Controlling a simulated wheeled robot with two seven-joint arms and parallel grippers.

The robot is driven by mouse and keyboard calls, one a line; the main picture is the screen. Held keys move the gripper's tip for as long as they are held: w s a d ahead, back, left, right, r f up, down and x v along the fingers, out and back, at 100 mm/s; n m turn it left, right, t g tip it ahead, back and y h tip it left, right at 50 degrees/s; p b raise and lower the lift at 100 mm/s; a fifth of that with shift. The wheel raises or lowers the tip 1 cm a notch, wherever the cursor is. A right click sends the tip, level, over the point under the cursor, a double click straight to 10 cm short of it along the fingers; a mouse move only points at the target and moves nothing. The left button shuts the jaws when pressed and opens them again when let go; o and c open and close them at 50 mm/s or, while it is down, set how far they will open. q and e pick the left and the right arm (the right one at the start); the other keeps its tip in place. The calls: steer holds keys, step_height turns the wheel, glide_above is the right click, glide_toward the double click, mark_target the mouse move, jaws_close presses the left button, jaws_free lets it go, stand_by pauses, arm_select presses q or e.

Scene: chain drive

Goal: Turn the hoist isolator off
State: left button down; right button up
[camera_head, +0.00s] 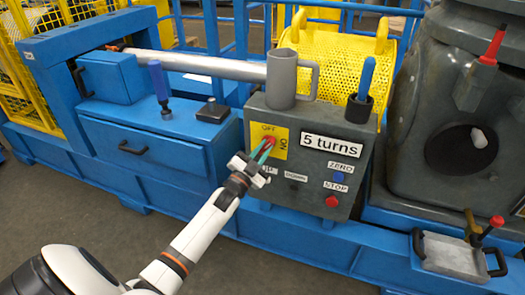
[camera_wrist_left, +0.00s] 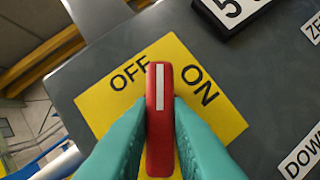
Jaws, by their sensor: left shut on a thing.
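The red isolator handle (camera_head: 270,141) sits on a yellow plate (camera_head: 281,152) on the front of the grey control box. My left gripper (camera_head: 264,149) is at the plate, its teal fingers shut on the handle. In the left wrist view the red handle (camera_wrist_left: 159,120) stands between the two fingers (camera_wrist_left: 160,140). Its white stripe points at the plate corner between the words OFF and ON, squarely on neither. In the head view OFF is at the plate's top and ON at its right side. The fingers hide the lower part of the handle. My right gripper is not in view.
The box also carries a "5 turns" sign (camera_head: 331,145), a blue ZERO button (camera_head: 338,178) and a red STOP button (camera_head: 332,201). A grey mug-like vessel (camera_head: 282,78) and a blue-handled tool (camera_head: 364,80) stand on top. A blue drawer (camera_head: 140,148) lies left.

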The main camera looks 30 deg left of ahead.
arm_select(q)
steer(key=n+y, duration=0.1)
steer(key=n, duration=0.1)
steer(key=shift+d+f+n, duration=0.1)
steer(key=shift+n, duration=0.2)
steer(key=n+y, duration=0.1)
steer(key=n, duration=0.1)
steer(key=shift+n, duration=0.3)
steer(key=n+y, duration=0.1)
steer(key=n, duration=0.2)
steer(key=shift+y+p, duration=0.35)
steer(key=shift+y, duration=0.05)
steer(key=shift+d+n+y, duration=0.1)
steer(key=shift+n+y, duration=0.5)
steer(key=shift+n, duration=0.5)
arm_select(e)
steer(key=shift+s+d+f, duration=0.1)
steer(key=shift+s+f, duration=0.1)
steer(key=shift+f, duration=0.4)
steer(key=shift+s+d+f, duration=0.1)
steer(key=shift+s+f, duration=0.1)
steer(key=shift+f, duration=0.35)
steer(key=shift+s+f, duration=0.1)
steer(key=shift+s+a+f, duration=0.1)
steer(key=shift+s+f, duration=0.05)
